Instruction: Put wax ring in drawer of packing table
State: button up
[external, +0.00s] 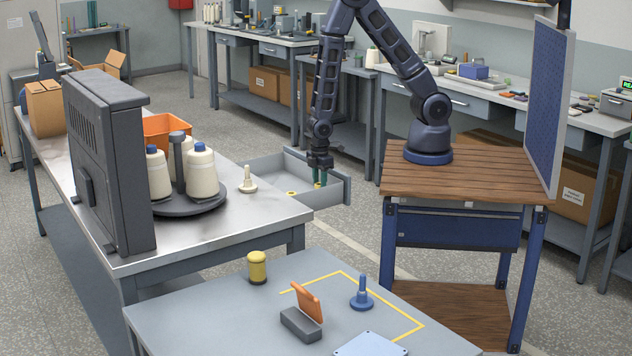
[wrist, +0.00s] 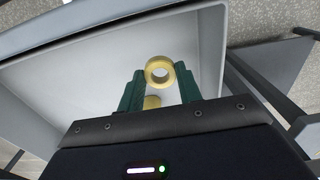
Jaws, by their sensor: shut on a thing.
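The wax ring is a small yellow ring (wrist: 159,72) with an open middle. In the wrist view it sits between the tips of my gripper's green fingers, and my gripper (wrist: 160,75) is shut on it. In the external view my gripper (external: 319,184) points down inside the open grey drawer (external: 328,195), which is pulled out from the packing table (external: 240,222). A second yellow piece (external: 291,192) lies in the drawer, left of my fingers. I cannot tell whether the held ring touches the drawer floor.
A pale spindle-shaped piece (external: 248,180) stands on the packing table near the drawer. A grey table (external: 240,310) in front holds a yellow jar (external: 257,267) and a blue knobbed piece (external: 361,295). Drawer walls surround my fingers.

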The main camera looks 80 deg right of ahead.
jog(key=shift+f, duration=2.4)
jog(key=o, duration=0.9)
jog(key=shift+f, duration=0.1)
jog(key=shift+o, duration=0.2)
jog(key=s+d+r+m+t, duration=0.1)
jog(key=d+r, duration=0.2)
jog(key=r, duration=0.8)
jog(key=d+r+m, duration=0.2)
jog(key=d+r, duration=0.2)
jog(key=r, duration=0.7)
jog(key=s+d+r+m+t, duration=0.1)
jog(key=d+r, duration=0.2)
jog(key=r, duration=0.8)
jog(key=s+d+r+m+t, duration=0.2)
jog(key=s+d+r+m, duration=0.3)
jog(key=s+r, duration=0.9)
jog(key=d+r, duration=0.1)
jog(key=d, duration=0.2)
jog(key=shift+d+r+t, duration=0.15)
jog(key=shift+t, duration=0.15)
